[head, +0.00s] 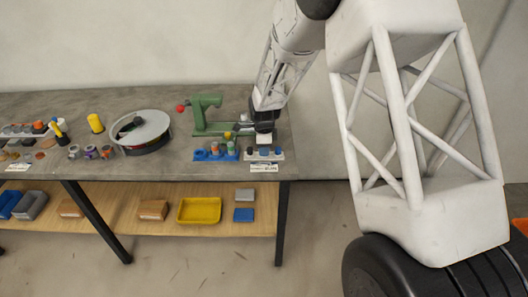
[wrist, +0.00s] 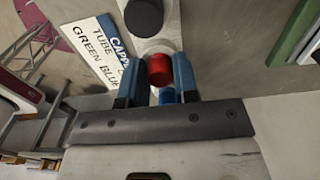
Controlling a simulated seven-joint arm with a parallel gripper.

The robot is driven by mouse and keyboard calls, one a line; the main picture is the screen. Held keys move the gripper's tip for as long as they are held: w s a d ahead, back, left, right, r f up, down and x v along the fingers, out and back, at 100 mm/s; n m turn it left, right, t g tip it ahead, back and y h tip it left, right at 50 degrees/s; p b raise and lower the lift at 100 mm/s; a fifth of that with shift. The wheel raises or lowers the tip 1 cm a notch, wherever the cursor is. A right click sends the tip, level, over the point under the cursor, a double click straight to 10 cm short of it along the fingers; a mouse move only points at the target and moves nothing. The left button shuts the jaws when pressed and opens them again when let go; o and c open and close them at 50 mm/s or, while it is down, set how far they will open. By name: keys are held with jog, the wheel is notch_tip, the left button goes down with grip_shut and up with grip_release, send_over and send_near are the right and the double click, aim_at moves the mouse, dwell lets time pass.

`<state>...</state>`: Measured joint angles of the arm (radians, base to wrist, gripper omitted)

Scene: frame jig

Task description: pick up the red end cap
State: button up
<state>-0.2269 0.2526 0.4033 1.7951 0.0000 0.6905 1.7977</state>
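The red end cap (wrist: 160,70) stands on a pale holder block in the wrist view, between a black cap (wrist: 143,16) and a blue cap (wrist: 167,96). My gripper (wrist: 159,62) has its two blue fingers apart, one on each side of the red cap. The right finger looks very close to it and a narrow gap shows on the left; contact is not clear. In the head view my gripper (head: 264,138) is low over the pale block (head: 275,157) at the bench's right front, and I cannot make out the red cap there.
A label card (wrist: 103,50) lies beside the block. A blue holder (head: 215,155) with several pieces stands left of it, and a green press (head: 203,112) with a red knob stands behind. A round tray (head: 150,138) is further left on the bench (head: 185,165).

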jog(key=c, duration=0.4)
jog(key=shift+r, duration=0.1)
jog(key=shift+r, duration=0.45)
notch_tip(320, 180, up, 3)
jog(key=shift+s+f, duration=0.15)
jog(key=shift+f, duration=0.05)
jog(key=s+d, duration=0.1)
jog(key=s, duration=0.4)
jog(key=s+d+r, duration=0.1)
jog(key=s, duration=0.4)
jog(key=s+d, duration=0.1)
jog(key=s, duration=0.4)
jog(key=shift+s+d+r, duration=0.15)
jog(key=shift+d, duration=0.1)
jog(key=shift+r, duration=0.25)
jog(key=shift+r, duration=0.75)
